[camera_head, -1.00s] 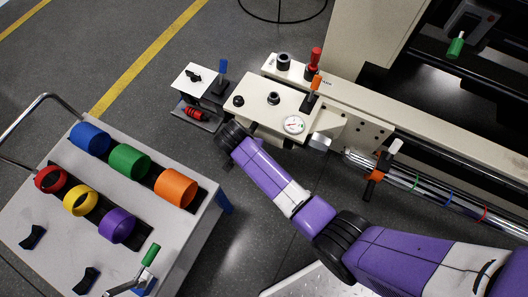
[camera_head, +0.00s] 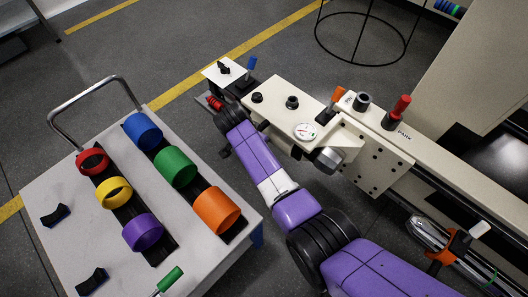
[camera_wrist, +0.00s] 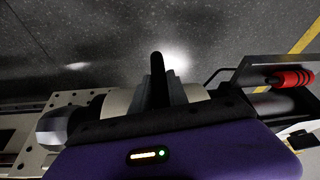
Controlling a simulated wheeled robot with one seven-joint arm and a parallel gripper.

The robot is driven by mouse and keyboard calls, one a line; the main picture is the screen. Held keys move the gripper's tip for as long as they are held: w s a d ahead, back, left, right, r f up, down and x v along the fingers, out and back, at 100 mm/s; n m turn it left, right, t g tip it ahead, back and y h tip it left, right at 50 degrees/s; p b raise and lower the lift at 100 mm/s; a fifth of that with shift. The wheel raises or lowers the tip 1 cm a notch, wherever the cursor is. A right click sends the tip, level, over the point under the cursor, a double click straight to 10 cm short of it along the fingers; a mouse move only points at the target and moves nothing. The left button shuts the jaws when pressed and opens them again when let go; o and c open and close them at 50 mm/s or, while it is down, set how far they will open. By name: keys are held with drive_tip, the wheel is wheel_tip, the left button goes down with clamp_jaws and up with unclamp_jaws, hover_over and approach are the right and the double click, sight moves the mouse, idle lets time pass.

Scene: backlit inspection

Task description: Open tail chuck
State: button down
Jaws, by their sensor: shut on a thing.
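The cream tailstock (camera_head: 285,98) stands at upper centre in the head view, with a white gauge on top. Its grey metal chuck nose (camera_head: 330,158) points to the lower right; the nose also shows at the left of the wrist view (camera_wrist: 55,128). My arm reaches along the tailstock's near side, and its wrist hides the jaws in the head view. In the wrist view my gripper (camera_wrist: 160,78) is shut on a dark upright lever (camera_wrist: 157,65) in front of a cream round part (camera_wrist: 118,102). The lever's lower end is hidden.
A grey trolley (camera_head: 60,185) with coloured rings stands at left, close to my forearm. An orange lever (camera_head: 338,95) and a red-handled lever (camera_head: 401,105) rise from the machine. A red grip (camera_head: 214,103) lies beyond my wrist.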

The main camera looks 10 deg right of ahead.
drive_tip(key=shift+w+a, duration=0.15)
drive_tip(key=shift+a, duration=0.05)
drive_tip(key=c, duration=1.3)
unclamp_jaws()
drive_tip(key=shift+d, duration=0.1)
drive_tip(key=p+v, duration=0.3)
drive_tip(key=v, duration=0.4)
drive_tip(key=shift+r+p, duration=0.35)
drive_tip(key=shift+p, duration=0.05)
drive_tip(key=shift+s, duration=0.25)
